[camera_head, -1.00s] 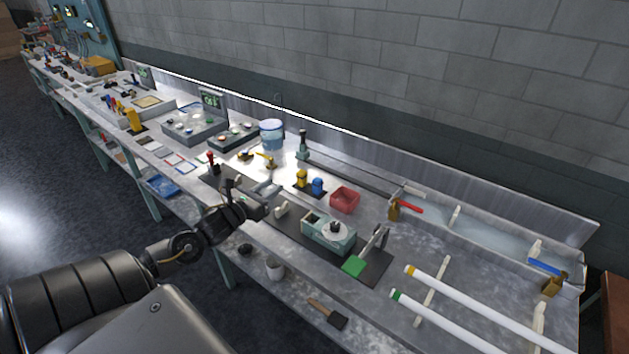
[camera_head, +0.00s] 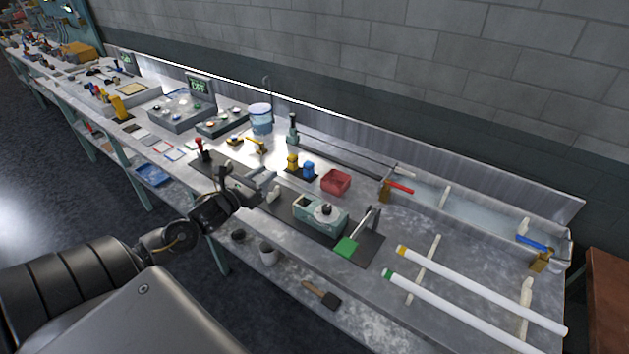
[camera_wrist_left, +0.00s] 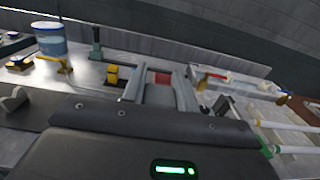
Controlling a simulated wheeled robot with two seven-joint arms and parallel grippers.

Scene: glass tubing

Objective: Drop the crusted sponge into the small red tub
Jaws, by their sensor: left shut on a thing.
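The small red tub (camera_head: 335,182) stands upright on the grey bench, beyond the teal box. It also shows in the left wrist view (camera_wrist_left: 162,77), straight ahead between the fingers. My left gripper (camera_head: 268,182) is raised over the bench to the left of the tub, fingers pointing toward it and still apart from it. In the left wrist view its fingers (camera_wrist_left: 160,92) are shut on a small dull greyish thing, the crusted sponge as far as I can tell; its shape is hard to make out. My right gripper is not in view.
White tubes (camera_head: 470,290) lie at the right. A clear bucket (camera_head: 260,118) stands behind.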

